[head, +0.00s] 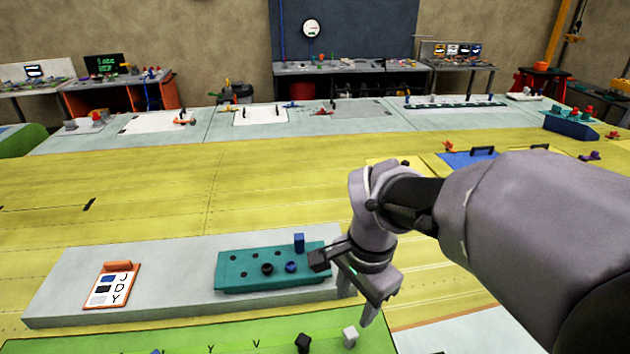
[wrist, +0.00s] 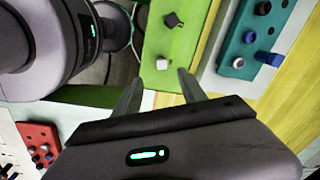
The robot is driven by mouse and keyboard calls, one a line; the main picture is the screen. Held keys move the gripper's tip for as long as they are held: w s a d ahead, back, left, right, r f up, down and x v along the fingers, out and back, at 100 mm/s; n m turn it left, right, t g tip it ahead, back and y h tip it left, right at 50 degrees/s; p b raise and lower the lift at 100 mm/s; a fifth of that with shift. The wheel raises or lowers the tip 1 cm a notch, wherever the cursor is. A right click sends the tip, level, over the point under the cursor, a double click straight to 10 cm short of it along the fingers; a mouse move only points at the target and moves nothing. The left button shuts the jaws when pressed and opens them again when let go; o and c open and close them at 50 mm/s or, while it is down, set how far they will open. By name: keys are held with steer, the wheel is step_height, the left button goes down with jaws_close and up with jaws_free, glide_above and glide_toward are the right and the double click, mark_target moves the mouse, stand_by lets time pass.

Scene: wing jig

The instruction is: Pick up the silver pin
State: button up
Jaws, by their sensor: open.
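The silver pin (head: 350,336), pale and blocky on top, stands on the green board (head: 200,340) near the bottom of the head view. In the wrist view the pin (wrist: 162,63) shows just ahead of the fingertips, between their lines. My gripper (head: 357,308) is open and empty, above the green board and close to the pin. In the wrist view my gripper (wrist: 159,78) has its two fingers apart on either side of the pin's line. They do not appear to touch it. The pin's lower part is not visible.
A black pin (head: 303,343) stands beside the silver one. A teal block (head: 235,275) with dark and blue pegs lies on the grey strip (head: 180,255), with a clipboard card (head: 112,287) to its left. A red block with pegs (wrist: 40,140) is at lower left in the wrist view.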

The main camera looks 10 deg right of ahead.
mark_target(351, 332)
step_height(351, 332, up, 4)
steer(key=w+m+p, duration=0.2)
steer(key=p, duration=0.1)
steer(key=shift+g, duration=0.5)
steer(key=f+b, duration=0.1)
steer(key=f, duration=0.5)
steer(key=f+b, duration=0.1)
steer(key=f, duration=0.5)
steer(key=f+b, duration=0.1)
steer(key=f, duration=0.5)
steer(key=shift+d+f, duration=0.25)
steer(key=shift+d, duration=0.15)
jaws_close()
